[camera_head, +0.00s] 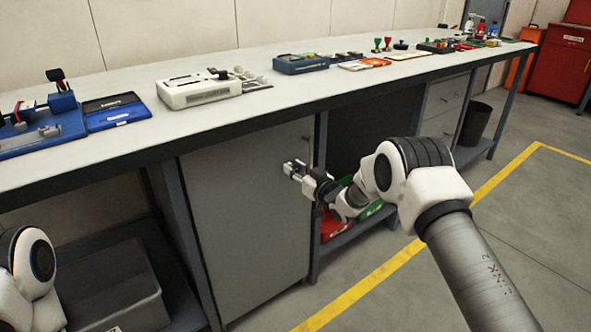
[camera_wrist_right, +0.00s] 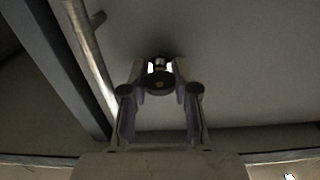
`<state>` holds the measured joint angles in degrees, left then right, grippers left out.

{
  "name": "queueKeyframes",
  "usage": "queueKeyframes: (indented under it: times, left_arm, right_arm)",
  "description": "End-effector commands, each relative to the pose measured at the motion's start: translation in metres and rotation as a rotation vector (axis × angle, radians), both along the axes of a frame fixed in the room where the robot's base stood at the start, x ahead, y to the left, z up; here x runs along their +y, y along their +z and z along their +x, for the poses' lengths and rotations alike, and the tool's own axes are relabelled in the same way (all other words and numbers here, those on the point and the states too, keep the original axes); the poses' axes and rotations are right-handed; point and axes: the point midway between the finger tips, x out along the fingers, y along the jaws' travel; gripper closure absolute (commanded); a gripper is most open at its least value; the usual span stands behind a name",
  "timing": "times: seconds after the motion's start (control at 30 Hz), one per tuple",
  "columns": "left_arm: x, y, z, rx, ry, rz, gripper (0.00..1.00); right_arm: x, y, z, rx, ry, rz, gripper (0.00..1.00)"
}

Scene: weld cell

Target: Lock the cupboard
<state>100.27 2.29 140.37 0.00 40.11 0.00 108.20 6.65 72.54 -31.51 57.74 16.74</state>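The cupboard's grey door (camera_head: 240,215) is under the bench, flush with its frame as far as I can see. Its thin handle (camera_head: 309,150) is near the upper right edge; a bar handle (camera_wrist_right: 92,55) also shows in the right wrist view. My right gripper (camera_head: 291,168) is at the upper right of the door, pointing at it. In the wrist view its fingers (camera_wrist_right: 159,70) stand apart on both sides of a small dark round piece (camera_wrist_right: 160,82), perhaps a key or lock knob. I cannot tell whether they press on it. My left gripper is out of view.
The long bench top (camera_head: 330,88) runs above the door and carries a grey-white device (camera_head: 200,90), a blue case (camera_head: 302,63) and other items. An open shelf bay with red and green things lies right of the door. A grey bin (camera_head: 115,290) stands lower left.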

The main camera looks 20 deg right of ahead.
Motion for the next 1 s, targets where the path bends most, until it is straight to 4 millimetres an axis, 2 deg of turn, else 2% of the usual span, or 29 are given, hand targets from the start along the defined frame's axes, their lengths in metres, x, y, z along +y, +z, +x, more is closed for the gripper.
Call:
queueKeyframes:
  times: [0.03, 0.07, 0.1, 0.57, 0.77, 1.0]
  left_arm:
    - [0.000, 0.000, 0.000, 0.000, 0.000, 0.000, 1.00]
    - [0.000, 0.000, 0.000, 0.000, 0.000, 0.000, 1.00]
    - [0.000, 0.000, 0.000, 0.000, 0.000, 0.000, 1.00]
    - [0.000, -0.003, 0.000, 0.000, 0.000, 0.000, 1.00]
    - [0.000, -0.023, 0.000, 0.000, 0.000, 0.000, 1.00]
    - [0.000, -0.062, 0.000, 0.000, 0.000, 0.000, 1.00]
  right_arm:
    - [0.000, 0.000, 0.000, 0.001, 0.000, 0.001, 0.57]
    - [0.000, 0.000, 0.000, 0.001, 0.000, 0.001, 0.46]
    - [0.000, 0.000, 0.000, 0.001, 0.000, 0.000, 0.45]
    - [0.000, -0.002, 0.000, -0.012, -0.001, -0.033, 0.45]
    - [0.000, -0.005, 0.000, -0.100, -0.001, -0.272, 0.45]
    - [0.000, -0.009, 0.000, -0.263, -0.002, -0.718, 0.45]
